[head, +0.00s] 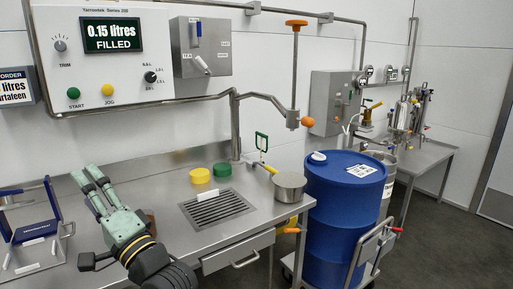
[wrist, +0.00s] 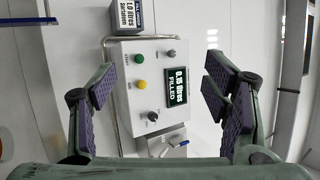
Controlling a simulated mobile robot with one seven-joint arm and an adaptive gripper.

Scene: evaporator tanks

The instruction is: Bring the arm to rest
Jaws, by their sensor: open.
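My gripper (head: 89,180) is open and empty in the head view, raised over the left part of the steel bench (head: 165,215) and pointing toward the back wall. In the wrist view its two fingers with purple pads (wrist: 160,85) stand wide apart with nothing between them. Beyond them, turned sideways, is the control panel (wrist: 148,82), whose display (wrist: 177,91) reads 0.15 litres filled. The panel (head: 110,75) also shows above the bench in the head view. My arm hides part of the bench's front left.
A blue-framed rack (head: 52,200) stands left of my gripper. Yellow (head: 200,176) and green (head: 222,170) lids lie on the bench behind a drain grate (head: 217,207). A steel pan (head: 289,187) is at its right end, beside a blue drum (head: 335,220). An orange-handled pipe (head: 294,75) hangs above.

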